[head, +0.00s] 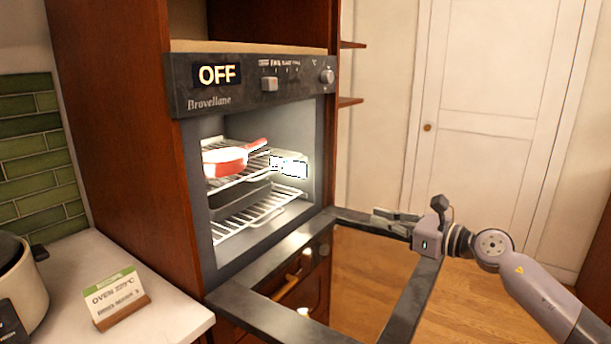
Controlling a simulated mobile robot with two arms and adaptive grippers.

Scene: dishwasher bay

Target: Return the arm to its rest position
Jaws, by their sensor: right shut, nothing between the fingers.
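My right gripper (393,220) is shut and empty. It comes in from the right and is seen over the far right corner of the lowered oven door (262,307); I cannot tell whether it touches the door. The oven (325,150) stands open in a wooden cabinet, and its display reads OFF. A red pan (226,162) with a red handle sits on the upper wire rack inside. My left gripper is not in view.
A lower wire rack (262,212) is in the oven. A counter (165,300) at the left holds an oven sign (115,296) and a pot (22,285). Wooden floor (470,300) is free at the right, before a white door (495,110).

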